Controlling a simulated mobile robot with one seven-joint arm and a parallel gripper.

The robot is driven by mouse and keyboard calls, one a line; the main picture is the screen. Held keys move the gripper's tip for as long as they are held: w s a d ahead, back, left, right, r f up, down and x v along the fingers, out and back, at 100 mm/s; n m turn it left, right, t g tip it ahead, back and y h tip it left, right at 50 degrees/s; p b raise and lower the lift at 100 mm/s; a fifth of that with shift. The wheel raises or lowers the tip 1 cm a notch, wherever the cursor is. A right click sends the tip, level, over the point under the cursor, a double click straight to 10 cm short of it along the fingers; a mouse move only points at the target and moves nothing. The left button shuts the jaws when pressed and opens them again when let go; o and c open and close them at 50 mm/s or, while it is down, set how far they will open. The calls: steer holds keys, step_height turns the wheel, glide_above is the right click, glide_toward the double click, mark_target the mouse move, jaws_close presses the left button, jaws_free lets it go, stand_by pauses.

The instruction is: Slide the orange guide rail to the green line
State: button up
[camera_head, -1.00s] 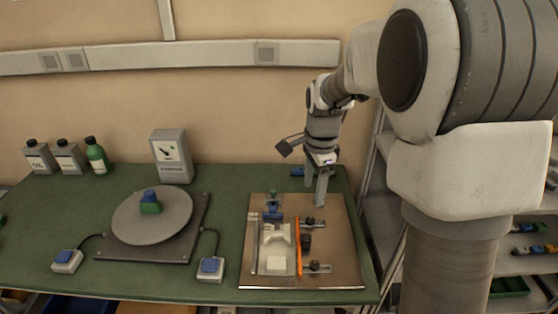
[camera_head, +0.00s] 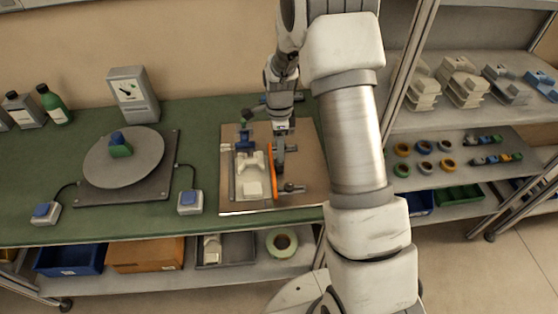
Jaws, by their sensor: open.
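The orange guide rail (camera_head: 272,167) is a thin upright strip running front to back on a brown board (camera_head: 308,170) on the green bench. White blocks (camera_head: 250,188) lie on the board to the left of the rail. My gripper (camera_head: 280,165) points down just right of the rail's middle, with its fingertips low over the board. It is open. I cannot tell whether it touches the rail. The fingers hide part of the fittings behind them. I cannot make out a green line in this view.
A dark clamp piece (camera_head: 292,188) sits right of the rail's front end. A blue fixture (camera_head: 245,140) stands at the board's back left. A round turntable (camera_head: 124,157) is farther left. Shelves (camera_head: 455,165) with tape reels stand to the right, beyond my arm.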

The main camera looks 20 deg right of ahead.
mark_target(277, 166)
step_height(277, 166, down, 7)
steer(key=shift+r, duration=0.1)
stand_by(0.3)
jaws_close()
stand_by(1.3)
